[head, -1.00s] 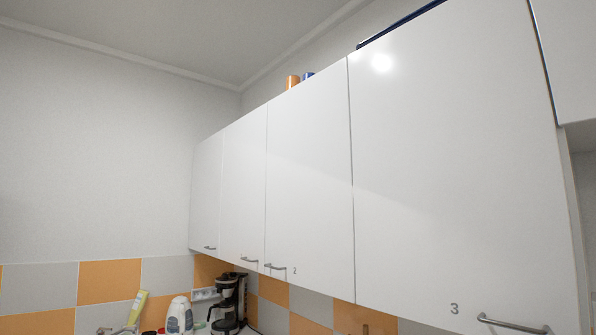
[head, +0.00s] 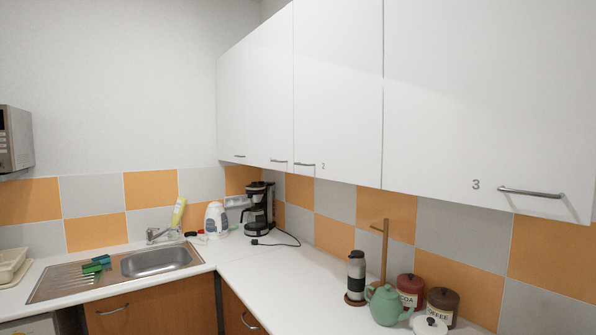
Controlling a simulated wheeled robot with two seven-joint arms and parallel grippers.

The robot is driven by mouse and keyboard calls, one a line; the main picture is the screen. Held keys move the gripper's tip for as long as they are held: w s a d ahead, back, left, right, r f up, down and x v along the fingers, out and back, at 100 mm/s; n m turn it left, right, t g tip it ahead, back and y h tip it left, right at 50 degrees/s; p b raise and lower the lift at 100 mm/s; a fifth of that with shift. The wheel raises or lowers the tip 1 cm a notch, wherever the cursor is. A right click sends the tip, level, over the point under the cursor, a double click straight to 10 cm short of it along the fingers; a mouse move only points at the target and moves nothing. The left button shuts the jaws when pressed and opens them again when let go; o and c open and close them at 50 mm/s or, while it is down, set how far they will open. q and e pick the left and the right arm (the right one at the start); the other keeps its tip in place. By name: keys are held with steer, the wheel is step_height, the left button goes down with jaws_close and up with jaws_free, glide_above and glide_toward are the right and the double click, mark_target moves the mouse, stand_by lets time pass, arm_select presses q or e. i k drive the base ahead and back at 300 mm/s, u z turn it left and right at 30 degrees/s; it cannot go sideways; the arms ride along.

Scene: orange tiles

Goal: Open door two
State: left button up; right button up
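Door two (head: 337,90) is a white upper cabinet door in the middle of the head view, marked with a small "2" near its lower left corner. Its metal bar handle (head: 305,164) sits at the bottom left, beside the number. The door looks shut, flush with its neighbours. Door three (head: 485,90), marked "3", is to its right and also looks shut, with its handle (head: 531,192) at the lower right. Neither of my grippers shows in the head view.
Below the cabinets runs a white counter (head: 290,275). On it stand a coffee maker (head: 258,207), a green teapot (head: 386,305), a french press (head: 356,278) and canisters (head: 441,306). A steel sink (head: 155,261) is at the left. The counter's middle is mostly clear.

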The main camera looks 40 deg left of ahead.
mark_target(339, 45)
steer(key=k, duration=1.15)
steer(key=u, duration=0.65)
steer(key=i, duration=1.4)
steer(key=z, duration=0.15)
